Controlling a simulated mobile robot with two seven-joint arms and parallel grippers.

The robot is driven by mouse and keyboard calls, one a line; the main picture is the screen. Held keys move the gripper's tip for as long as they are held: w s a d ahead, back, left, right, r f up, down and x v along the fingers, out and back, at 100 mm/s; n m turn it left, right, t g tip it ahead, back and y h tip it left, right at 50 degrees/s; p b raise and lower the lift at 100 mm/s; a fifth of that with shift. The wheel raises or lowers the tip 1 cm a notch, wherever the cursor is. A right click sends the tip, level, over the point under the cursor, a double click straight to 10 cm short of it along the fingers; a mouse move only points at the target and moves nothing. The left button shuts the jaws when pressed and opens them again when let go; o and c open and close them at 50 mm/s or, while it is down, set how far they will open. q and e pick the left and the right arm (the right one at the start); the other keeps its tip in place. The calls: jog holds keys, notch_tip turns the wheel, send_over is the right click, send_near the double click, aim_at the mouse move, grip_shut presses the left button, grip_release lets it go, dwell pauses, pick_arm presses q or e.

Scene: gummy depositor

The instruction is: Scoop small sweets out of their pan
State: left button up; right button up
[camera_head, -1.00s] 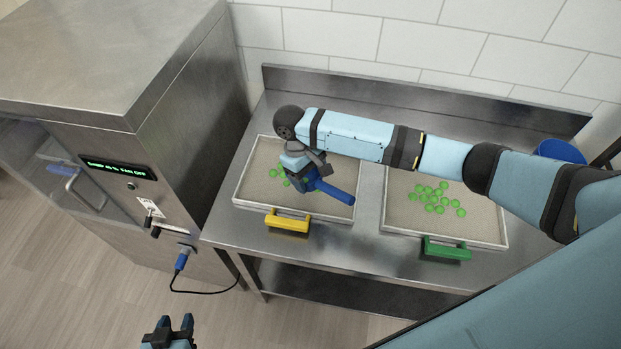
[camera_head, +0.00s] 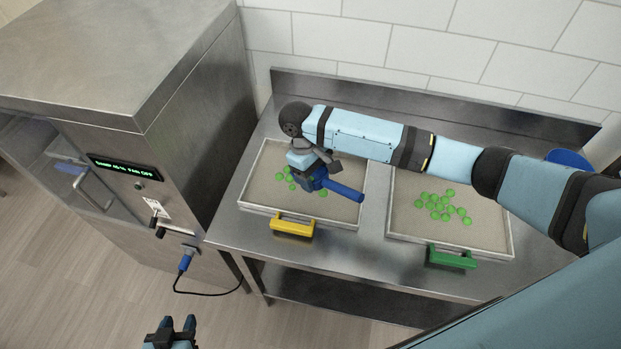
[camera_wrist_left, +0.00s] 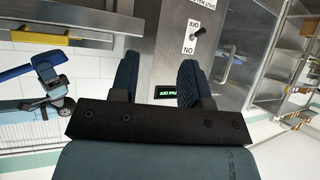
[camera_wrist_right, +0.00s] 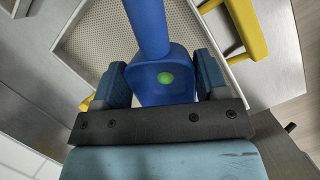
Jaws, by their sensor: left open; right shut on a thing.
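The pan with the yellow handle (camera_head: 292,228) stands on the left of the steel table and holds several green sweets (camera_head: 281,178). My right gripper (camera_head: 311,178) is over this pan, shut on a blue scoop (camera_head: 344,191). In the right wrist view the scoop (camera_wrist_right: 150,28) shows between the fingers, with one green sweet (camera_wrist_right: 165,78) on it. The second pan, with a green handle (camera_head: 452,258), stands to the right and holds several green sweets (camera_head: 441,206). My left gripper (camera_head: 170,328) is open and empty at the bottom left, away from the table.
A steel cabinet (camera_head: 200,130) with a lit display (camera_head: 125,167), switches and a blue-plugged cable (camera_head: 186,262) stands left of the table. A blue round container (camera_head: 568,158) is at the back right. A raised steel edge runs along the table's back.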

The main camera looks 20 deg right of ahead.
aim_at(314, 176)
jog(key=n, duration=0.1)
jog(key=w+n+t, duration=0.1)
jog(key=shift+w+d+r+n+h, duration=0.1)
jog(key=shift+d+r+n+h, duration=0.05)
jog(key=shift+d+n+h, duration=0.2)
jog(key=shift+w+d+n+t+h, duration=0.1)
jog(key=shift+w+n+t+h, duration=0.1)
jog(key=shift+n, duration=0.4)
jog(key=shift+w+d+n+t+h, duration=0.1)
jog(key=shift+w+n+h, duration=0.05)
jog(key=shift+n, duration=0.4)
jog(key=shift+f, duration=0.35)
jog(key=shift+a+f, duration=0.1)
jog(key=shift+f, duration=0.4)
notch_tip(314, 176, down, 3)
jog(key=b, duration=0.3)
jog(key=shift+w, duration=0.1)
jog(key=shift+w+a+f, duration=0.1)
jog(key=shift+a+f, duration=0.05)
jog(key=shift+f, duration=0.05)
jog(key=shift+w+a+f, duration=0.1)
jog(key=shift+a+f, duration=0.1)
jog(key=shift+f, duration=0.3)
pick_arm(q)
notch_tip(314, 176, down, 3)
jog(key=shift+a+f, duration=0.1)
pick_arm(e)
jog(key=shift+f, duration=0.15)
